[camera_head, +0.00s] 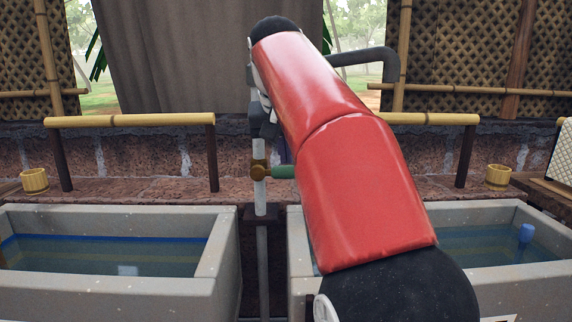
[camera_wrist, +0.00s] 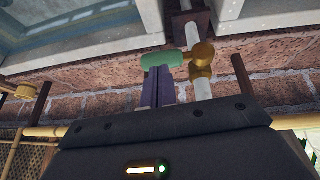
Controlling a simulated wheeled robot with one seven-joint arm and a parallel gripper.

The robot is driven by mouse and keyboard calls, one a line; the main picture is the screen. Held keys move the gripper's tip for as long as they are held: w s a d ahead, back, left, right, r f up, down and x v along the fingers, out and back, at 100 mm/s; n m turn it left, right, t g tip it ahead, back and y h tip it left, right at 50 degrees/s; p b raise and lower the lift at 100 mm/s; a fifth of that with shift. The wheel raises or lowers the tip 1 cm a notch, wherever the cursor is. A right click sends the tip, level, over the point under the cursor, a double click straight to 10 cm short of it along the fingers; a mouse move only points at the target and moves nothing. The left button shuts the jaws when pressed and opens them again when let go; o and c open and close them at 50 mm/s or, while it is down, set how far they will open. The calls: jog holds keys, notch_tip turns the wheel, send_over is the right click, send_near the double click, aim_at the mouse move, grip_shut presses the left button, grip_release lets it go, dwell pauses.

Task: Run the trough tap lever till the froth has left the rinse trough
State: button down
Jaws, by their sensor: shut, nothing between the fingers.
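The tap's green lever (camera_head: 284,172) points right from a brass valve (camera_head: 259,172) on a pale upright pipe (camera_head: 261,200). In the wrist view the lever (camera_wrist: 161,59) lies across the tips of my gripper (camera_wrist: 158,72), beside the valve (camera_wrist: 202,53). My gripper is shut, with nothing between its fingers; the tips look close to or against the lever. The right trough (camera_head: 515,275) is partly hidden by my arm; its visible water is bluish and shows no clear froth. The left trough (camera_head: 215,262) holds bluish water. I cannot tell which is the rinse trough.
A dark bent pipe (camera_head: 390,65) shows behind my arm at upper right; I see no flow from it. A blue object (camera_head: 526,233) stands in the right trough. Wooden cups stand on the ledge at left (camera_head: 34,181) and right (camera_head: 498,177). Bamboo rails (camera_head: 130,120) run behind the troughs.

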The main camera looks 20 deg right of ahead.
jog(key=shift+w+d+f, duration=0.2)
jog(key=shift+w+f, duration=0.1)
jog(key=shift+f, duration=0.35)
